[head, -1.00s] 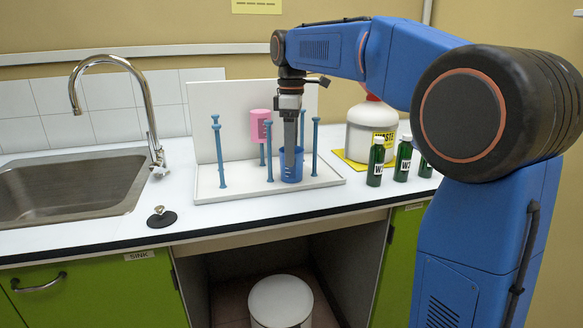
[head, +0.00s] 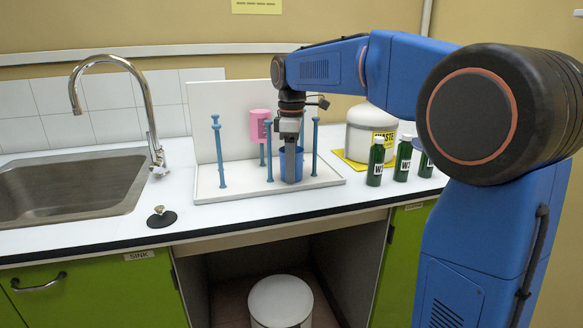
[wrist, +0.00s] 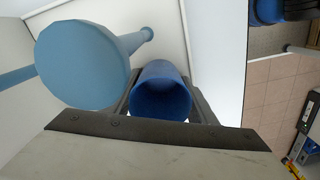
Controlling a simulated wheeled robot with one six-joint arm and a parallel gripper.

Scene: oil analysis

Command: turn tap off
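The chrome tap (head: 146,105) with its curved spout stands behind the sink at the left in the head view. Its small lever (head: 158,157) is at the base of the spout. No water stream is visible under the spout. My gripper (head: 289,180) is well to the right of the tap, pointing down at a blue cup (head: 298,166) on the white rack. In the wrist view the cup's open mouth (wrist: 161,102) lies between my two fingers, which are spread apart. I cannot tell whether they touch the cup.
Blue pegs (head: 218,150) and a pink cup (head: 259,124) are around my gripper on the white rack (head: 230,192). Green bottles (head: 376,165) and a white waste container (head: 372,118) stand to the right. The sink (head: 60,190) is empty; a black stopper (head: 161,217) lies near the counter edge.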

